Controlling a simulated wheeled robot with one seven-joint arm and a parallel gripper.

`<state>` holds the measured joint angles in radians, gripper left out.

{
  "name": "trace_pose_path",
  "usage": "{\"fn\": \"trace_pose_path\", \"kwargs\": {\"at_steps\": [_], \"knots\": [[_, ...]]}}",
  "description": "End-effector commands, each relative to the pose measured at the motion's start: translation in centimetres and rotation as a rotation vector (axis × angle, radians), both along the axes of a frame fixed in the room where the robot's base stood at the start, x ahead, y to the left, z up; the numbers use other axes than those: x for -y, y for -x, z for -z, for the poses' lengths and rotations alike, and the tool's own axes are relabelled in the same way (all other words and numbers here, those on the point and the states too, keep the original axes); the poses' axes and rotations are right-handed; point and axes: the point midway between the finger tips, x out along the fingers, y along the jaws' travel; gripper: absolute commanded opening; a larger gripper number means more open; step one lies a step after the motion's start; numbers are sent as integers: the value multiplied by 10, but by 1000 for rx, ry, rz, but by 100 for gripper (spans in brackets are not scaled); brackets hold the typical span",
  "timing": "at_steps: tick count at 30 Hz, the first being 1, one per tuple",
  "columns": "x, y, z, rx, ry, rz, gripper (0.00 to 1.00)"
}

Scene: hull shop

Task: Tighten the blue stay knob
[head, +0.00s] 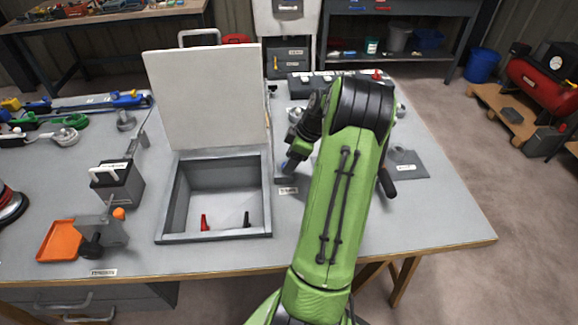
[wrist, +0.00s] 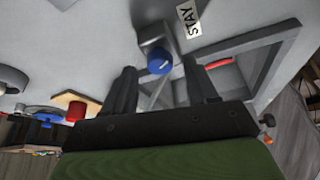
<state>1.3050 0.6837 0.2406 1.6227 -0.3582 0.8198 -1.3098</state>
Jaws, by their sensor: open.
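The blue stay knob (wrist: 160,62) sits on a grey block beside the open-lidded box, with a white STAY label (wrist: 188,18) near it. In the wrist view the knob shows in the gap between the fingertips of my gripper (wrist: 160,72). The fingers are apart, with space on both sides of the knob, and nothing is held. I cannot tell how deep the knob lies between them. In the head view the knob shows as a small blue spot (head: 285,164) at the box's right side, partly hidden by my gripper and arm. The pale lid (head: 205,95) stands upright.
The open box (head: 168,205) holds a red (head: 204,222) and a black piece (head: 246,219). An orange tray (head: 58,240) and a dark block with a white handle (head: 118,185) stand to its left. A grey plate (head: 408,170) lies right of my arm. The table's front right is clear.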

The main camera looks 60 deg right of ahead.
Motion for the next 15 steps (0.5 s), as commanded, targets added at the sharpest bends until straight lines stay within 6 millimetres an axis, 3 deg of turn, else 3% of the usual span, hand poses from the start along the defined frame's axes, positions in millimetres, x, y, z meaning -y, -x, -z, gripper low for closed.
{"fn": "trace_pose_path", "kwargs": {"at_steps": [3, 11, 15], "knots": [[-2, -4, 12, 0, -1, 0, 58], [-2, -5, 13, 1, 2, 1, 58], [-2, -5, 13, 0, 1, 0, 39]]}}
